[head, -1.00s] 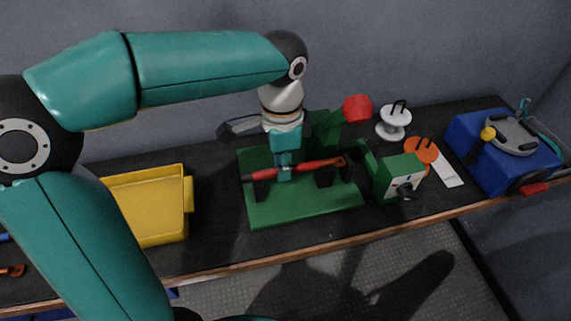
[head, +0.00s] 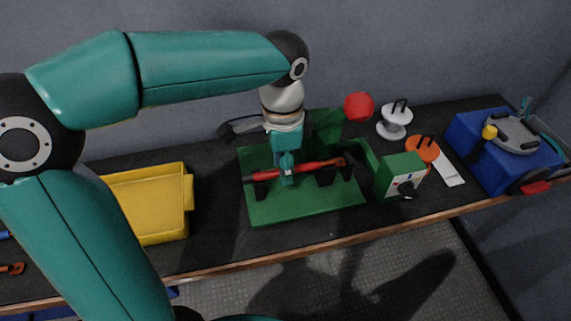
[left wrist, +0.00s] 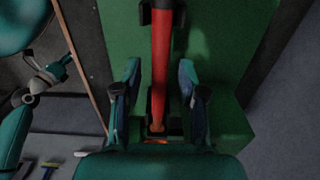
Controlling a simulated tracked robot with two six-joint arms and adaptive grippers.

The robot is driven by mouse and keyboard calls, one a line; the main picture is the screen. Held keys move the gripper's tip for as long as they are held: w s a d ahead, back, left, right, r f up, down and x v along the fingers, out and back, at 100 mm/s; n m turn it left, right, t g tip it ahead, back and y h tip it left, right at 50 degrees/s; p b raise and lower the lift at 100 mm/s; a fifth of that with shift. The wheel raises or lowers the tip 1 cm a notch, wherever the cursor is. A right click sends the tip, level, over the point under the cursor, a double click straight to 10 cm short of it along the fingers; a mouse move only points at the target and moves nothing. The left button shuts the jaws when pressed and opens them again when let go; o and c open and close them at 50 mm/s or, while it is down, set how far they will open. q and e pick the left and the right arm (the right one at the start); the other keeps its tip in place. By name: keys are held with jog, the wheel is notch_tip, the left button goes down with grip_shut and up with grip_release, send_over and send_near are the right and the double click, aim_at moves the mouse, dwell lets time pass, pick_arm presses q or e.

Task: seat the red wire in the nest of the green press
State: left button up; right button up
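The red wire (head: 318,165), a red rod-like piece, lies across the black supports of the green press (head: 300,212). In the left wrist view the wire (left wrist: 161,55) runs lengthwise over black holders. I cannot tell how deep it sits in them. My left gripper (head: 287,178) points down over the wire's middle. In the left wrist view its fingers (left wrist: 158,92) stand open on both sides of the wire, with a gap on each side. What seems to be my right gripper (left wrist: 62,66) shows small at the left of that view; its fingers are unclear.
A yellow bin (head: 150,205) stands left of the press. A red knob (head: 359,106) rises at the press's back. White (head: 394,121) and orange (head: 424,150) spools and a blue device (head: 505,155) stand to the right. The bench's front edge (head: 330,242) is close.

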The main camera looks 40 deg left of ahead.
dwell(0.3)
pick_arm(q)
notch_tip(320, 180, up, 12)
dwell(0.5)
